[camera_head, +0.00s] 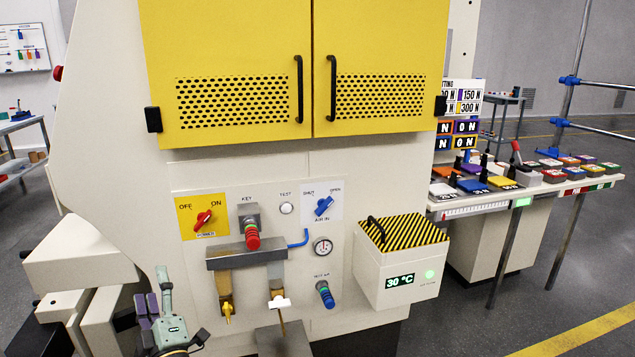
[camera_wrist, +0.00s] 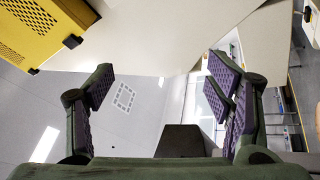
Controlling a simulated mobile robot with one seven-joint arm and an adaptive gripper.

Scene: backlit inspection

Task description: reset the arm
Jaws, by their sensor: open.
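My gripper (camera_head: 150,308) shows at the bottom left of the head view, in front of the machine's lower left side. It has a grey-green body and purple finger pads. In the wrist view my gripper (camera_wrist: 160,90) has its two fingers spread wide apart, with nothing between them. The rest of the arm is mostly out of view.
The white machine (camera_head: 110,140) has yellow doors (camera_head: 225,60), a red power knob (camera_head: 203,218), a blue air knob (camera_head: 323,206) and a pipe manifold (camera_head: 235,256). A striped-lid box (camera_head: 385,285) juts out at right. A table (camera_head: 470,205) with coloured blocks stands further right.

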